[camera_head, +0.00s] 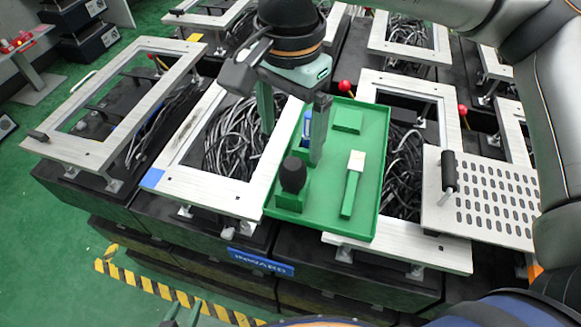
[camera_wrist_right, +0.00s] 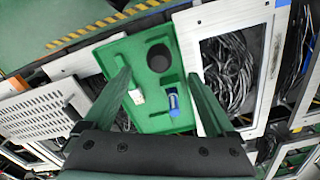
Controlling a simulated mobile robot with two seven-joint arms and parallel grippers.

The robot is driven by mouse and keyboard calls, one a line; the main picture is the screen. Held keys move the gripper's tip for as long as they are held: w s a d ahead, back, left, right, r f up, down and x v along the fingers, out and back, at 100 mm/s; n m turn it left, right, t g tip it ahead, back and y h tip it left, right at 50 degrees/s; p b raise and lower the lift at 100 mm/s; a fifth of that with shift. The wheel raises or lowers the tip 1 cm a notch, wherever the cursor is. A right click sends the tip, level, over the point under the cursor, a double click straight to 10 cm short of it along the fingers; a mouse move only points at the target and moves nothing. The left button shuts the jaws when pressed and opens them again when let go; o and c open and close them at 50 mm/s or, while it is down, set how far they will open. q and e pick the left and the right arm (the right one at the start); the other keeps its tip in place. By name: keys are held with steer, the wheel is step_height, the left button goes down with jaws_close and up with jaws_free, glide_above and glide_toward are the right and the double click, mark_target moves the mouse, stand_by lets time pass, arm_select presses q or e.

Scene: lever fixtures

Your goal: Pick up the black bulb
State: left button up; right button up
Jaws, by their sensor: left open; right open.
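The black bulb (camera_head: 293,174) stands upright on a green block at the near left of a green tray (camera_head: 329,203). In the right wrist view the black bulb (camera_wrist_right: 159,58) appears round, ahead between the finger lines. My right gripper (camera_head: 292,147) is open and empty, pointing down above the tray's left part, higher than and behind the bulb. Its fingers also show in the right wrist view (camera_wrist_right: 158,76), apart with nothing between them. My left gripper (camera_head: 184,310) shows only as green fingertips at the bottom edge, open, far from the tray.
The tray also holds a white-topped green piece (camera_head: 352,182), a blue item (camera_head: 307,124) and a green block (camera_head: 347,120). A slotted metal plate with a black handle (camera_head: 449,171) stands to the right. Metal frames over cables surround the tray, with red-knobbed levers (camera_head: 345,86) behind.

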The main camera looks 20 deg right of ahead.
mark_target(292, 163)
step_height(292, 163, down, 5)
steer(key=shift+s, duration=0.1)
steer(key=shift+d+f+p, duration=0.15)
steer(key=shift+f+p, duration=0.6)
steer(key=shift+f, duration=1.95)
steer(key=shift+c, duration=0.3)
steer(key=c, duration=1.4)
